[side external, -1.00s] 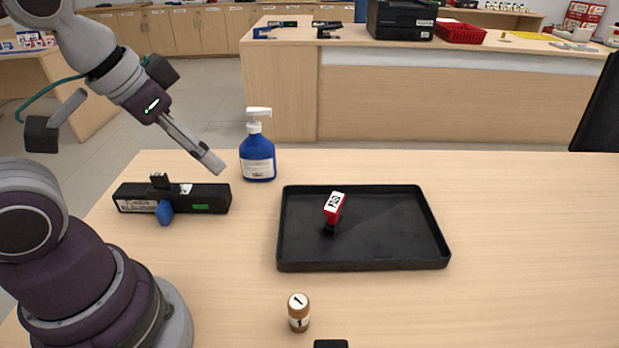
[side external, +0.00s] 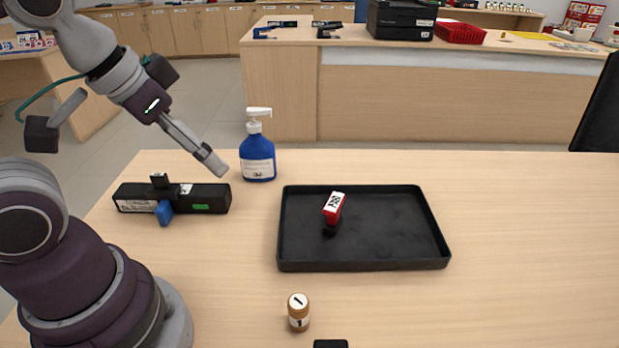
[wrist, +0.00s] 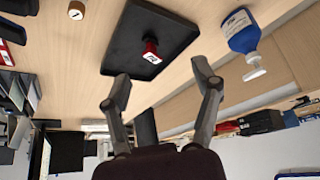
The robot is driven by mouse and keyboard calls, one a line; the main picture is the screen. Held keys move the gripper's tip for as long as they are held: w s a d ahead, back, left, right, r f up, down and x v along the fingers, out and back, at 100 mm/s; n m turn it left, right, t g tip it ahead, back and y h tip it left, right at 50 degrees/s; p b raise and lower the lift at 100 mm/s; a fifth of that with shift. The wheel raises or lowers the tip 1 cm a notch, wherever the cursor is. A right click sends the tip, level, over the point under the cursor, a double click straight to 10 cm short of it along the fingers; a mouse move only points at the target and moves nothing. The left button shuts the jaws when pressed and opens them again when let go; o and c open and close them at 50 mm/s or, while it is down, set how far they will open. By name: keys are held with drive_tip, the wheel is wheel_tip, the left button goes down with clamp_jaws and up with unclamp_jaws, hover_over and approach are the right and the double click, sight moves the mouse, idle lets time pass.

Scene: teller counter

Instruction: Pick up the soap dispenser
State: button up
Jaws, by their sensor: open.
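The soap dispenser (side external: 257,157) is a blue bottle with a white pump head and a white label. It stands upright near the far edge of the counter, behind the tray's left end. My gripper (side external: 216,168) is a little left of it in the side view, above the counter and apart from it. In the wrist view the dispenser (wrist: 242,34) appears at the upper right, outside the fingers. The gripper (wrist: 161,82) is open there, with nothing between its fingertips.
A black tray (side external: 400,262) holds a red-handled stamp (side external: 333,208). A black long device (side external: 209,199) with a blue part lies left of the dispenser. A small brown-capped bottle (side external: 298,312) stands in front. The counter's right side (side external: 530,240) is clear.

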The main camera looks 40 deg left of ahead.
approach(250, 124)
drive_tip(key=d, duration=0.1)
drive_tip(key=shift+t, duration=0.5)
drive_tip(key=x, duration=0.7)
drive_tip(key=a+x, duration=0.1)
drive_tip(key=x, duration=0.3)
drive_tip(key=shift+s+f, duration=0.25)
drive_tip(key=shift+f, duration=0.1)
clamp_jaws()
